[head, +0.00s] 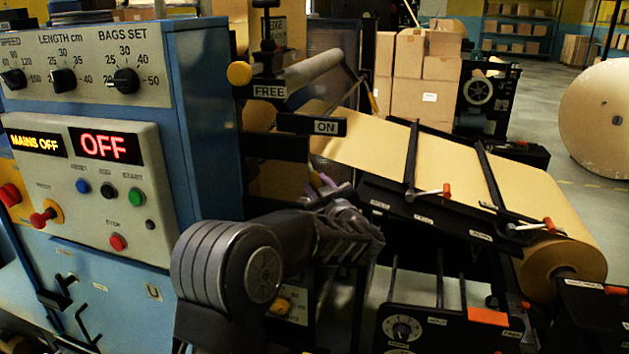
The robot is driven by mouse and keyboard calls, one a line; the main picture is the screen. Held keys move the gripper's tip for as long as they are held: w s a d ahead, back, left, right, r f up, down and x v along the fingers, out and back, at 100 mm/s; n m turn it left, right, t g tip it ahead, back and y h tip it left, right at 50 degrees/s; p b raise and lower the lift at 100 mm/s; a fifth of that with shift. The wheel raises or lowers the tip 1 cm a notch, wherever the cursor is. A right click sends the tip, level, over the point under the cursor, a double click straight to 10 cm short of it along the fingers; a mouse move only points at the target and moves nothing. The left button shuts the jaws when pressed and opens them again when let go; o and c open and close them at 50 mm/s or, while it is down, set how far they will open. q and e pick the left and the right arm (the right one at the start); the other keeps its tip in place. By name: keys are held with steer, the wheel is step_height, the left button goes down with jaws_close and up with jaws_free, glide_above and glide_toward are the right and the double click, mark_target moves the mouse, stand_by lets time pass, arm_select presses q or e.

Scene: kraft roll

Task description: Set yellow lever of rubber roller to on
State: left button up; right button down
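The yellow lever's round knob (239,73) shows at upper centre-left, beside the FREE label (269,91). The ON label (326,127) is on a black bar lower and to the right. The grey rubber roller (314,70) slants up to the right behind the knob. My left gripper (335,192) is below the ON label, in front of the machine frame and apart from the yellow knob. Its fingers are dark and partly hidden by my own wrist, so their opening is unclear. My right gripper is not in view.
A blue control cabinet (210,120) with dials and a red OFF display stands at left. A brown paper web (365,140) runs down to a paper roll (565,265), with black bars and red-tipped levers across it. Cardboard boxes (420,70) stand behind.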

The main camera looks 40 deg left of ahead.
arm_select(q)
steer(key=shift+x, duration=1.05)
steer(key=shift+c, duration=0.2)
jaws_close()
stand_by(0.4)
